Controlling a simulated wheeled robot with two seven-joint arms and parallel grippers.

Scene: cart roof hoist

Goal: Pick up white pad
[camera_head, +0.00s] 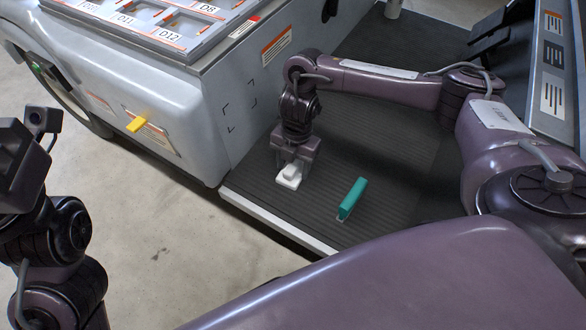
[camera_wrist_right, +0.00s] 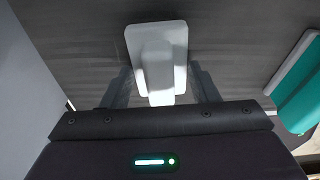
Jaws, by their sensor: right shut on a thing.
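The white pad (camera_head: 288,177) is at the cart's ribbed dark floor, near its front left corner. It has a flat rectangular plate with a raised grip on top, seen large in the right wrist view (camera_wrist_right: 157,50). My right gripper (camera_head: 291,167) points down over the pad and is shut on its raised grip. I cannot tell whether the pad touches the floor. In the right wrist view the two fingers (camera_wrist_right: 160,88) stand on either side of the grip. My left arm shows at the left edge, but its gripper's fingertips cannot be made out.
A teal-handled tool (camera_head: 352,198) lies on the floor mat (camera_head: 390,150) to the right of the pad. The grey cart body wall (camera_head: 235,110) stands close on the left, with a yellow lever (camera_head: 137,124). The mat has a pale front edge (camera_head: 280,223).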

